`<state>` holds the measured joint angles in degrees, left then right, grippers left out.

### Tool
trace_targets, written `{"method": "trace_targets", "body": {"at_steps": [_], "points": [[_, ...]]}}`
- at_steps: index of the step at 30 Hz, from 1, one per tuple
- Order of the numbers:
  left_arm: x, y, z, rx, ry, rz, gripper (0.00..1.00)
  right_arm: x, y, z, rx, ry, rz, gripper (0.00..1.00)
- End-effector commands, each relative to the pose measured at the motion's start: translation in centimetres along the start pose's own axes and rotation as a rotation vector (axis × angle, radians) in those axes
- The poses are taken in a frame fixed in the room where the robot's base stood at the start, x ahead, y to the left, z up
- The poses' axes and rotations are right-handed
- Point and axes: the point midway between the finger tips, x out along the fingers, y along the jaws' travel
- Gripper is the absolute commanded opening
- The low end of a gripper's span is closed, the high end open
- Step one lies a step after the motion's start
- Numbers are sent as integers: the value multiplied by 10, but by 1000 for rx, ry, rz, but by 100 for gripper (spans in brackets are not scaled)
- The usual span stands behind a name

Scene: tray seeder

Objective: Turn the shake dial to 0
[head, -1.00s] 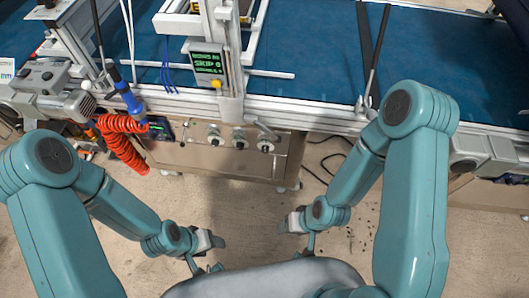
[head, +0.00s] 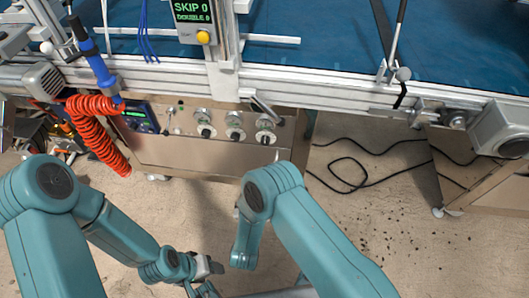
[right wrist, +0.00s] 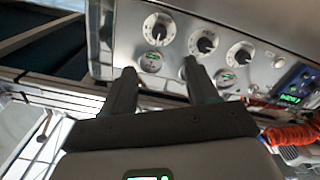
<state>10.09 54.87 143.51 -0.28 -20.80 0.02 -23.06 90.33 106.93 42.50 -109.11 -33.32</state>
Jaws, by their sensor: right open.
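The steel control panel (head: 205,154) carries three round dials with black knobs: a left one (head: 204,131), a middle one (head: 235,134) and a right one (head: 265,137). Their labels are too small to read, so I cannot tell which is the shake dial. The right wrist view shows the dials in a row (right wrist: 204,42), with small gauges beneath. My right gripper (right wrist: 160,72) is open and empty, its fingers pointing at the panel below the dials. Its jaws are hidden in the head view. My left gripper (head: 207,275) hangs low, away from the panel; its jaws are unclear.
A coiled orange hose (head: 92,125) hangs left of the panel, near a small green-lit display (head: 138,118). A metal lever (head: 266,107) juts above the right dial. A screen (head: 192,12) with a yellow button stands above. Black cables (head: 350,165) lie on open floor at right.

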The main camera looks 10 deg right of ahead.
Motion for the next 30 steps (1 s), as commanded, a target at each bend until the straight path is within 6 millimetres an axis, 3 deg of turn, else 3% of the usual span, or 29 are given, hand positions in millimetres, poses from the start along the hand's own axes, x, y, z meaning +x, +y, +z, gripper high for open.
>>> {"method": "trace_targets", "body": {"at_steps": [18, 24, 30], "points": [[27, -10, -1, 0, 0, 0, 59, 132, 2, 0, 3, 1, 5, 59], [31, -11, -1, 0, 0, 0, 59, 154, 2, 0, 2, 0, 2, 59], [31, -11, -1, 0, 0, 0, 59, 158, 2, -1, 1, -1, 0, 59]]}}
